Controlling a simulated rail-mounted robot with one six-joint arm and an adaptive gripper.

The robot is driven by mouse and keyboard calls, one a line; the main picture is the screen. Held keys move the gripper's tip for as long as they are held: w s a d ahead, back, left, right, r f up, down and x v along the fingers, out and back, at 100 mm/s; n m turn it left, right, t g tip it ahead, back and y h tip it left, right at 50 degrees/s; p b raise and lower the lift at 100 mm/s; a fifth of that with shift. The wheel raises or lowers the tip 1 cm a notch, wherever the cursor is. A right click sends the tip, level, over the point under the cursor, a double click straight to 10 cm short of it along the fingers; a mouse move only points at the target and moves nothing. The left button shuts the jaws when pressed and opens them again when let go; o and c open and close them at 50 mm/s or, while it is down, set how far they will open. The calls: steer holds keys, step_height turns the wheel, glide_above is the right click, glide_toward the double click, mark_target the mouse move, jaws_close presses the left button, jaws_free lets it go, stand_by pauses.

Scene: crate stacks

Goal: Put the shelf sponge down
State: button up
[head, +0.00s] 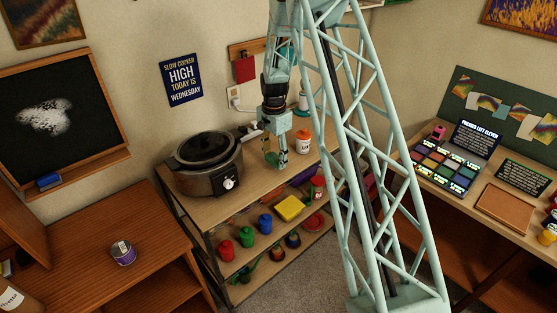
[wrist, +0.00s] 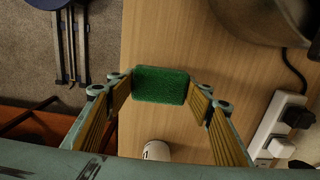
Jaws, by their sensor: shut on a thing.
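The sponge (wrist: 160,85) shows its green face in the wrist view. It sits between the tips of my gripper (wrist: 160,92), which is shut on it at its left and right ends. In the head view my gripper (head: 275,158) points down over the wooden counter (head: 213,207), between the slow cooker and a white jar. The sponge is hard to make out there. I cannot tell whether it touches the counter or hangs just above it.
The slow cooker (head: 207,163) stands left of my gripper, and the white jar with an orange lid (head: 303,142) stands right. A power strip (wrist: 278,130) with a plug and cord lies on the counter. The shelf below holds coloured pots and a yellow block (head: 289,208).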

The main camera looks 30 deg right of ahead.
steer(key=shift+w+d+f, duration=0.1)
steer(key=shift+w+d, duration=0.4)
steer(key=shift+d, duration=0.25)
steer(key=shift+w+d+f, duration=0.1)
steer(key=shift+w+d, duration=0.4)
steer(key=shift+d, duration=0.2)
steer(key=shift+f+p, duration=0.4)
steer(key=shift+f, duration=1.3)
steer(key=shift+f, duration=0.2)
steer(key=o, duration=0.9)
steer(key=shift+o, duration=0.2)
steer(key=shift+r, duration=0.15)
step_height(320, 180, up, 12)
steer(key=shift+b, duration=0.4)
